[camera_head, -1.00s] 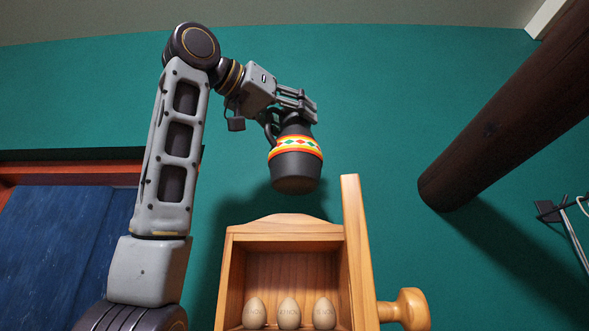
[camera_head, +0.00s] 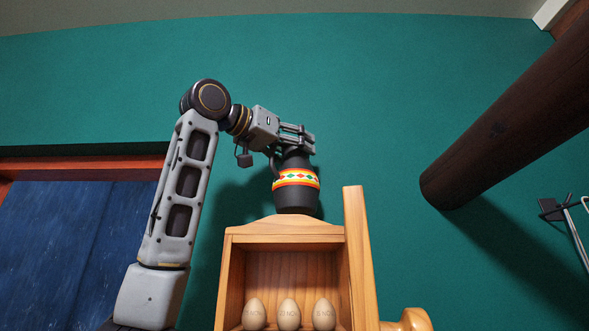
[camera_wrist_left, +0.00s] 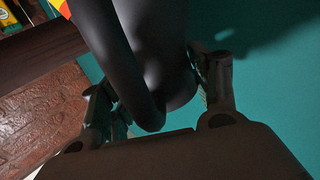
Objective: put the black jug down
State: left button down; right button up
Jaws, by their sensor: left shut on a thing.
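The black jug (camera_head: 296,197) has a band of red, yellow and green diamonds and hangs upright, just above or behind the top of a wooden cabinet (camera_head: 285,229). I cannot tell whether its base touches anything, since the cabinet top meets its lower edge in the picture. My left gripper (camera_head: 306,145) is shut on the jug near its top. In the left wrist view the dark jug (camera_wrist_left: 140,45) fills the space between the fingers of the left gripper (camera_wrist_left: 160,95). My right gripper is not in view.
Several-sided wooden shelf space holds three stamped eggs (camera_head: 289,313) in the cabinet. Its open door (camera_head: 357,250) stands up at the right, with a round knob (camera_head: 408,320). A dark beam (camera_head: 510,120) slants at the right. A teal wall lies behind.

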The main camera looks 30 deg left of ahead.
aim_at(295, 170)
pick_arm(q)
jog(key=shift+f, duration=0.8)
jog(key=shift+f, duration=1.45)
jog(key=shift+w+a+f, duration=0.1)
jog(key=shift+w+f, duration=0.1)
jog(key=shift+f, duration=0.25)
jog(key=shift+c, duration=1.9)
grip_release()
